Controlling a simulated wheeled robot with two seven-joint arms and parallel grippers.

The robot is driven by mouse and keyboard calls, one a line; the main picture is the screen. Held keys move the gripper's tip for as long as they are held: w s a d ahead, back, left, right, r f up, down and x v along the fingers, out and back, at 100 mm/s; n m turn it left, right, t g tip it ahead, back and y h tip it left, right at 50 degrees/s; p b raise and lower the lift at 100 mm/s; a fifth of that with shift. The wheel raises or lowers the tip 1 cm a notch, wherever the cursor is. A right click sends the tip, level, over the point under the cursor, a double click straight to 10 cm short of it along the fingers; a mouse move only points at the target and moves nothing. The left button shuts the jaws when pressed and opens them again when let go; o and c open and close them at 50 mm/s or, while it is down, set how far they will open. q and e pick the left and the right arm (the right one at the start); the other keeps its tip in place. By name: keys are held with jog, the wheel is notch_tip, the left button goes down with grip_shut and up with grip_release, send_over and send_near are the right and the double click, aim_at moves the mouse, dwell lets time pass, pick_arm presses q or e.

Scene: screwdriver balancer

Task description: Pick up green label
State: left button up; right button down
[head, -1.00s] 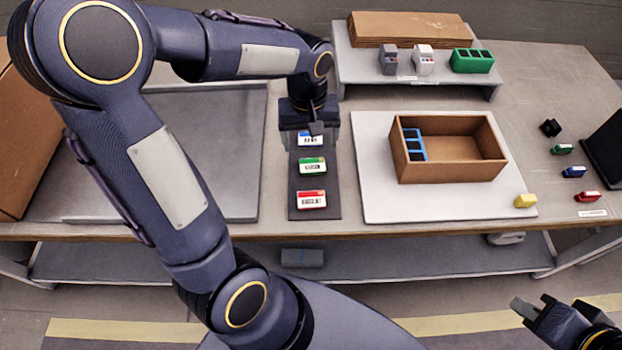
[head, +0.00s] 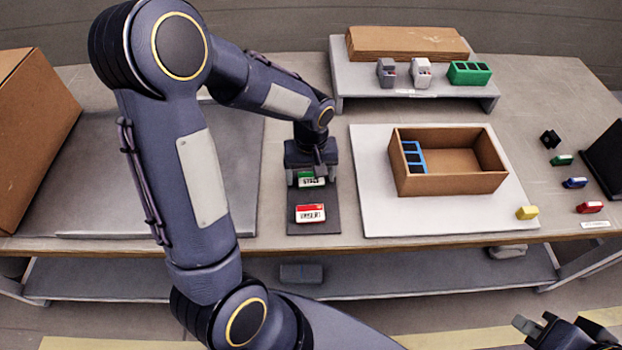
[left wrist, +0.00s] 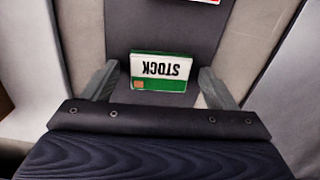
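The green label (head: 311,181), with a white face printed "STOCK", lies on the dark strip (head: 314,228), partly covered by my gripper in the head view. In the left wrist view the green label (left wrist: 160,76) lies between the two fingers. My left gripper (head: 312,177) is open, pointing down, with one finger on each side of the label and gaps visible on both sides (left wrist: 159,70). The red label (head: 310,213) lies on the strip nearer the front edge. The blue label is hidden behind my gripper. My right gripper (head: 535,323) is at the lower right, its fingers apart and empty.
A cardboard box (head: 455,184) with a blue holder (head: 412,158) stands on a white board (head: 380,215) to the right. A raised shelf (head: 360,88) is behind. A grey panel (head: 240,150) lies left.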

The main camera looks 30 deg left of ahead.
pick_arm(q)
jog(key=c, duration=1.1)
jog(key=shift+r, duration=0.1)
